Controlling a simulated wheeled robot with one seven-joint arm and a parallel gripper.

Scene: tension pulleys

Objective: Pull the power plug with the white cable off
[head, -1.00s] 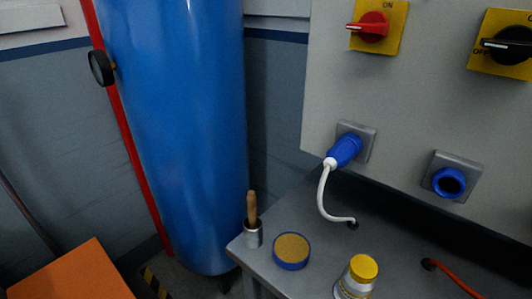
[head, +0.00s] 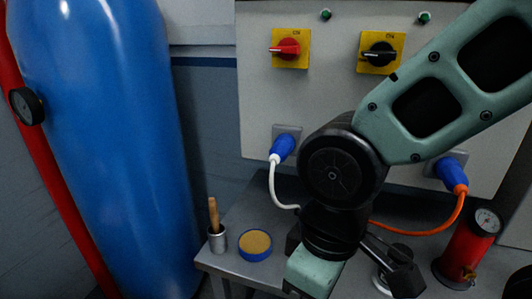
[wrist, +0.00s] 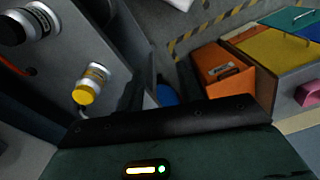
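The blue plug with the white cable (head: 282,148) sits in a socket on the grey panel, left of my arm in the head view. Its white cable (head: 276,187) hangs down and bends right to the table. The plug is not clearly seen in the wrist view. My gripper (head: 345,270) is low in front of the panel, below and right of the plug and apart from it. A second blue plug (head: 450,168) with an orange cable sits in a socket on the right.
A red switch (head: 287,48) and a black switch (head: 380,55) are above. On the table (head: 235,215) stand a brush pot (head: 217,238), a round blue tin (head: 255,244) and a red gauge cylinder (head: 470,250). A blue tank (head: 110,150) is left. The wrist view shows an orange box (wrist: 220,72).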

